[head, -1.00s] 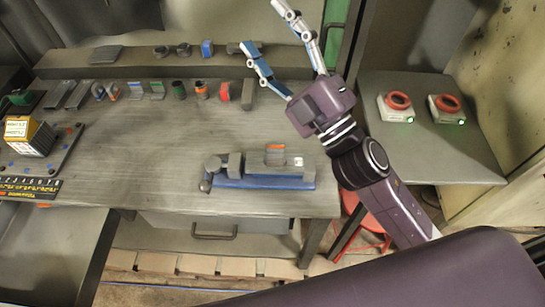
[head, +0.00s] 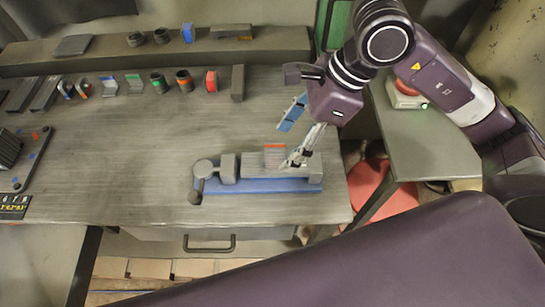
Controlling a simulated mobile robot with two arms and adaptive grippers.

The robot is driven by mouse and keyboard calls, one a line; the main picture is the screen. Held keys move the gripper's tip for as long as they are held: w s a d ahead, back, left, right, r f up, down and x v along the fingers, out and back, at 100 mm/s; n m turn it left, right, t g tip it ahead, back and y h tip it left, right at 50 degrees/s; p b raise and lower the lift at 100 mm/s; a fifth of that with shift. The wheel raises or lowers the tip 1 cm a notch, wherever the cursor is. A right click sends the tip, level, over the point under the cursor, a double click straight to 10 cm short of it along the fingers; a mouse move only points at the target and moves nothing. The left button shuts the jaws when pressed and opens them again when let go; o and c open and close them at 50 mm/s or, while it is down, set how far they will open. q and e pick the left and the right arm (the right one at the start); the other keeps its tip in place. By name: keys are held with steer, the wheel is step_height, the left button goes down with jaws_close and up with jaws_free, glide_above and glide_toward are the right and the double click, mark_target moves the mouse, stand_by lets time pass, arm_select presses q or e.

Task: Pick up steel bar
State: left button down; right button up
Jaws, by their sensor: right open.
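My right gripper (head: 288,147) hangs over the right part of the workbench, pointing down. Its fingers are spread, with nothing seen between them. One fingertip overlaps the right part of a blue-based vise (head: 262,186) in the picture; I cannot tell if they touch. A grey block with an orange top edge (head: 274,158) stands in the vise, just left of that fingertip. Several grey steel pieces could be the bar: an upright one (head: 238,83) in the back row, one with an orange mark (head: 231,32) on the shelf, and long ones (head: 45,94) at the left. My left gripper is out of view.
The workbench (head: 130,165) is clear in its middle. Several small coloured parts (head: 135,84) line its back, below a shelf (head: 100,54). A side table (head: 428,140) with a red-topped device (head: 404,90) and a red stool (head: 383,195) are at the right.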

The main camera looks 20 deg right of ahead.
mark_target(276, 159)
steer(key=shift+w+d+f+h, duration=0.2)
steer(key=shift+d+h, duration=0.1)
steer(key=shift+d, duration=0.15)
steer(key=shift+p+x, duration=0.4)
steer(key=shift+x, duration=0.85)
steer(key=p+x, duration=0.1)
steer(key=x, duration=0.3)
steer(key=shift+a+f+p, duration=0.1)
steer(key=shift+f+p, duration=0.1)
steer(key=shift+p, duration=0.15)
steer(key=shift+a+f, duration=0.1)
steer(key=shift+f, duration=0.15)
steer(key=shift+c, duration=0.7)
steer(key=shift+w, duration=0.15)
steer(key=c, duration=1.5)
